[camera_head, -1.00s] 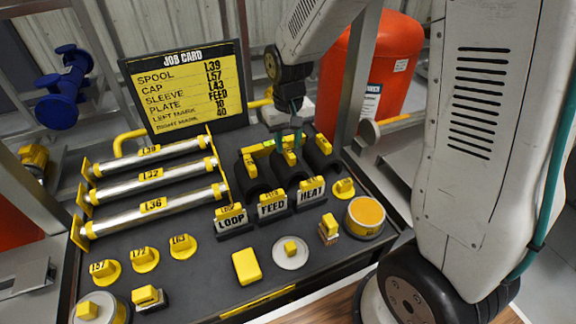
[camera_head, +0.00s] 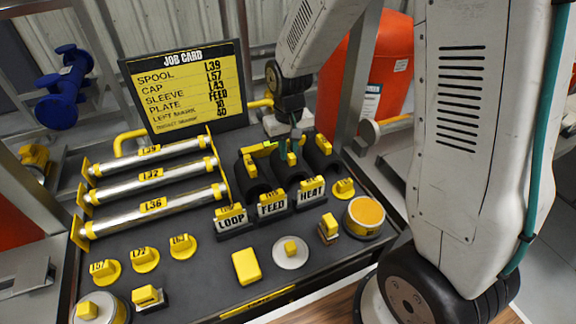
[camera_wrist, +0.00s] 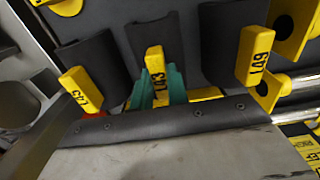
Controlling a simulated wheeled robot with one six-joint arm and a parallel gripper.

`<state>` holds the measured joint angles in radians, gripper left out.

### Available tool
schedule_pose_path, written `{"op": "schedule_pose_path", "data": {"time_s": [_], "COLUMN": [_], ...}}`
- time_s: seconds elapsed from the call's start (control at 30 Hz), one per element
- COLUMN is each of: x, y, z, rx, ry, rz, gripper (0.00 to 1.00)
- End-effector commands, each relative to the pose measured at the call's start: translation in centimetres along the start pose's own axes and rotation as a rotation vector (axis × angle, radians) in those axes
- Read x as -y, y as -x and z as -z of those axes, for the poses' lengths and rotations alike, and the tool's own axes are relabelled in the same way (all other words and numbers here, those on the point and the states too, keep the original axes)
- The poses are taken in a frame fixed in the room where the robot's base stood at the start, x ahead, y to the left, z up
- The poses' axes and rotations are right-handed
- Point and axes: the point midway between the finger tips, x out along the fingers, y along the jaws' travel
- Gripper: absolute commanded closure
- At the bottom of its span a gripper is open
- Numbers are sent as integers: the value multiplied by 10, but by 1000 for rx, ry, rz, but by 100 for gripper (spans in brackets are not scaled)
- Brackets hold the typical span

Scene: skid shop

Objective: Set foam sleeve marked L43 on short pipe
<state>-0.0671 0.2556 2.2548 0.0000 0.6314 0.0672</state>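Three dark foam sleeves with yellow tags lie side by side at the back of the bench. The middle foam sleeve, marked L43 (camera_wrist: 121,42), has an upright yellow tag in the wrist view. My gripper (camera_wrist: 161,80) has its teal fingers on both sides of that tag, very close to it; I cannot tell if they press on it. In the head view my gripper (camera_head: 290,152) is down among the sleeves. Three silver pipes lie on a rack at left: L39 (camera_head: 178,149) at the back, L32 (camera_head: 185,170), and L36 (camera_head: 185,201) at the front.
Plates marked LOOP (camera_head: 231,221), FEED (camera_head: 272,208) and HEAT (camera_head: 311,195) stand before the sleeves. A job card (camera_head: 187,85) stands behind the pipes. Several yellow-topped pieces are spread over the bench front. A frame post (camera_head: 347,85) stands close right of my gripper.

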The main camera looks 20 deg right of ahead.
Motion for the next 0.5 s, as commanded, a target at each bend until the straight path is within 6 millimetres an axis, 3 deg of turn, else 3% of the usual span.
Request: {"op": "schedule_pose_path", "data": {"time_s": [0.5], "x": [0], "y": [26], "z": [1], "rx": [-3], "ry": [0], "rz": [0], "gripper": [100]}}
